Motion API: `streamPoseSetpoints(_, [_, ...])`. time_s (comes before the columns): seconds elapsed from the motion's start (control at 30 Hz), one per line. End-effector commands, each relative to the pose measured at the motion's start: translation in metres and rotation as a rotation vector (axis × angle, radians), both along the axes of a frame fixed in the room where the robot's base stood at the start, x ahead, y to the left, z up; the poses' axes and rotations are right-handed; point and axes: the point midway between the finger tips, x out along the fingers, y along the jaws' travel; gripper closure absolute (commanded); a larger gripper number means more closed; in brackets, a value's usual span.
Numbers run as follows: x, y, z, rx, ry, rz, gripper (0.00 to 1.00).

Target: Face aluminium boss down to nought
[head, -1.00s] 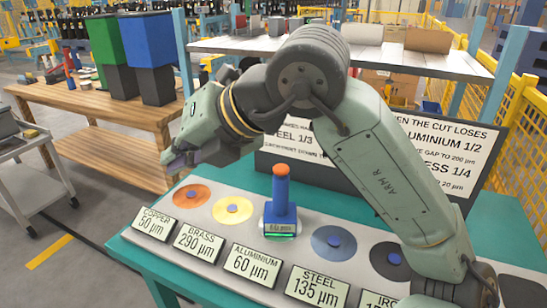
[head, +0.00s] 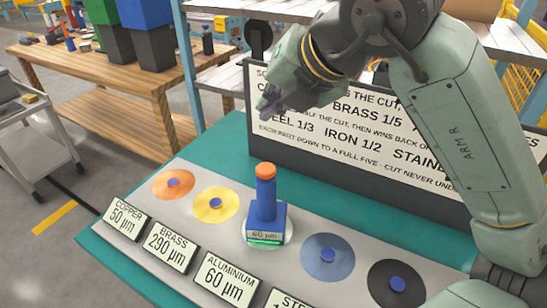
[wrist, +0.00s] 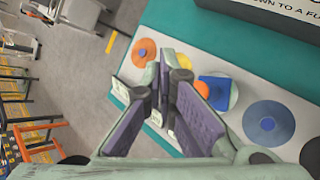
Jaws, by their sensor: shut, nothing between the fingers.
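A blue tool with an orange cap (head: 265,200) stands upright on the pale aluminium boss (head: 288,233), in the row behind the label plates. Its small lit display seems to read 60 µm, matching the aluminium label (head: 225,282). The tool hides most of the boss. In the wrist view, the tool's blue body (wrist: 217,92) and orange cap (wrist: 201,88) show just right of the fingers. My gripper (head: 270,103) is shut and empty, raised above the bench and apart from the tool. Its purple-padded fingers also show in the wrist view (wrist: 168,85).
Copper (head: 173,184), brass (head: 215,204), steel (head: 327,257) and iron (head: 396,285) discs with blue centres share the strip. A dark-framed rule board (head: 340,120) stands behind it. A wooden bench (head: 95,92) and a grey cart (head: 38,135) stand to the left.

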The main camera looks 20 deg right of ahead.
Motion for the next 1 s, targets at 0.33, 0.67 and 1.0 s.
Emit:
streamPoseSetpoints(0.33, [0.000,-0.001,0.000,0.000,0.000,-0.002,1.00])
streamPoseSetpoints(0.67, [0.000,0.000,-0.016,0.001,0.000,-0.001,1.00])
streamPoseSetpoints(1.0, [0.000,0.000,-0.062,0.002,0.000,-0.001,1.00])
